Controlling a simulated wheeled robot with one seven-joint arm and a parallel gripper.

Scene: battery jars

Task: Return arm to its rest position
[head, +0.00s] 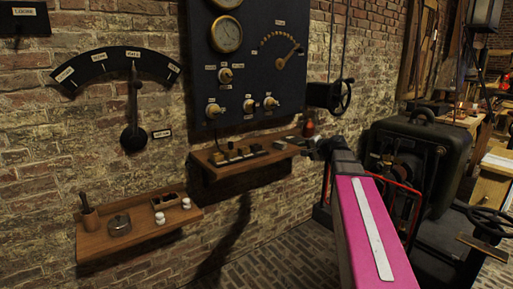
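My arm, magenta with a white stripe, reaches from the bottom of the head view toward the brick wall. My gripper (308,146) is dark and small at the arm's far end, by the right end of the middle wooden shelf (212,171). A small reddish-brown bottle (309,129) shows just above and behind the gripper. I cannot tell whether they touch. The fingers are too small and dark to show whether they are open or shut, and nothing held can be made out.
A lower shelf (97,246) at left holds a round metal tin (119,225) and two small white-topped jars (160,218). A dark panel (285,75) with knobs and gauges hangs above the middle shelf. A dark machine (420,145) stands right of my arm. Brick floor is open below.

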